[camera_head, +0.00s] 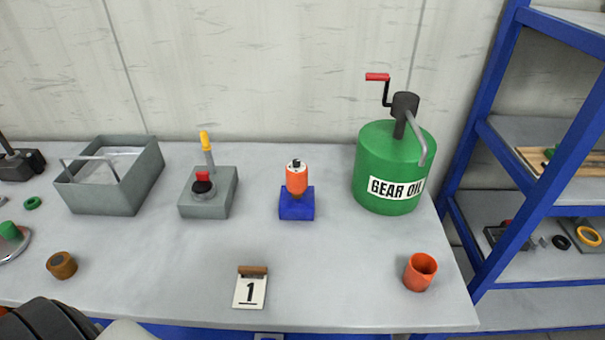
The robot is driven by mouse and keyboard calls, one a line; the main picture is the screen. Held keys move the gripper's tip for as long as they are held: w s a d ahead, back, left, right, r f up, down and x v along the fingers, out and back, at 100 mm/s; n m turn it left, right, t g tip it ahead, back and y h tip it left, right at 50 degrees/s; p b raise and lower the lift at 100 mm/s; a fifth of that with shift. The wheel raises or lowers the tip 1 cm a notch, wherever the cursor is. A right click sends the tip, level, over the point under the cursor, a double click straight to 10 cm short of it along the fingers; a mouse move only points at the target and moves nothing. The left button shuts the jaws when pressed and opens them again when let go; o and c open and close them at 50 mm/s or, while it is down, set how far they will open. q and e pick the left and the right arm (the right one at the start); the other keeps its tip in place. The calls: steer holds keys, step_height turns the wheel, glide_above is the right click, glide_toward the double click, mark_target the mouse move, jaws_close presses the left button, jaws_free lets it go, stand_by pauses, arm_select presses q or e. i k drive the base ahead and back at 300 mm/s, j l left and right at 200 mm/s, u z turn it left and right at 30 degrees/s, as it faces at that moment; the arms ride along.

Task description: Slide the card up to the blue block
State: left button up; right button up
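The card (249,292) is white with a black underlined "1" and a brown strip along its top edge. It is near the front edge of the grey table, in the middle of the head view. The blue block (297,208) stands farther back and slightly right of the card, with bare table between them. An orange piece with a dark top (297,178) stands on the blue block. Neither gripper can be made out. A dark rounded part, likely of my own arm, shows at the bottom left corner.
A grey control box (209,201) with a red knob and yellow-tipped lever stands left of the blue block.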

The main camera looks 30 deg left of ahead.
mark_target(251, 285)
steer(key=u, duration=1.45)
